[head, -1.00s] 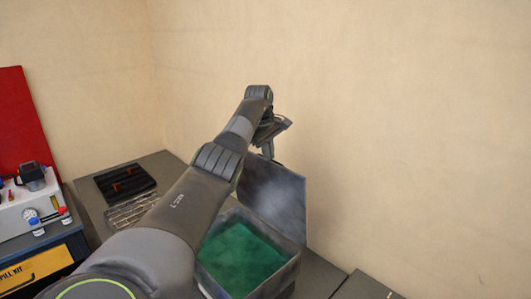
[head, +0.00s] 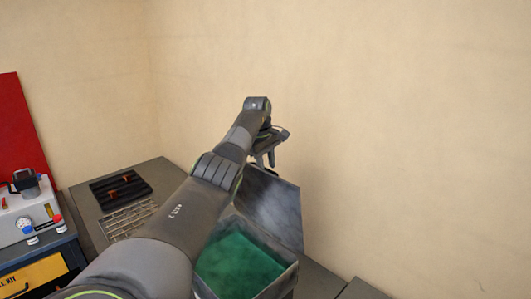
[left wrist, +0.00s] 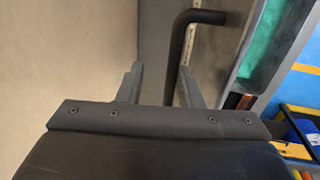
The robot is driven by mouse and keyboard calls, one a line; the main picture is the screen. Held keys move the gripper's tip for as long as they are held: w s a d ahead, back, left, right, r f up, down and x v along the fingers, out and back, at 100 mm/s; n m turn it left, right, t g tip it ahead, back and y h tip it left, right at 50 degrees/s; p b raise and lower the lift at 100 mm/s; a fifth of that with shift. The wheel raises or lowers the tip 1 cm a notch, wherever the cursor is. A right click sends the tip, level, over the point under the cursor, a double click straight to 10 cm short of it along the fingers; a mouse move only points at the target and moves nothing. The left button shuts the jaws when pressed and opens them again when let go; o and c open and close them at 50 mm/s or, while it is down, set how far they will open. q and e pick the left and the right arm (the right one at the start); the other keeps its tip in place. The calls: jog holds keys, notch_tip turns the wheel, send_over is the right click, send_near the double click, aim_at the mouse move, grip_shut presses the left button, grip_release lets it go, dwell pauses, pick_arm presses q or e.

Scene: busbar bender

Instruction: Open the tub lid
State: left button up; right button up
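The grey metal tub (head: 285,284) stands on the bench at the lower middle of the head view, with green inside. Its lid (head: 272,200) stands raised at the tub's back edge, leaning towards the wall, and the tub's top is uncovered. My left gripper (head: 264,164) is at the lid's upper left edge. In the left wrist view its two fingers (left wrist: 160,72) are apart. A dark bent bar handle (left wrist: 178,45) lies between them, close to the right finger, with a gap to the left one. Whether it touches the right finger is unclear. My right gripper is out of view.
A black tray (head: 104,186) and a wire rack (head: 130,218) lie on the bench left of my arm. A light-coloured box with small bottles (head: 35,215) stands farther left. The beige wall rises close behind the lid. My left arm hides part of the tub.

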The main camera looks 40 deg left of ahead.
pick_arm(q)
jog(key=r, duration=0.2)
jog(key=r+b, duration=0.1)
jog(key=r, duration=0.2)
jog(key=r+b, duration=0.1)
jog(key=r, duration=0.2)
jog(key=shift+s+a, duration=0.15)
jog(key=shift+s, duration=0.2)
notch_tip(320, 180, up, 8)
jog(key=s+p, duration=0.1)
jog(key=p, duration=0.1)
jog(key=shift+s, duration=0.3)
jog(key=shift+f, duration=0.1)
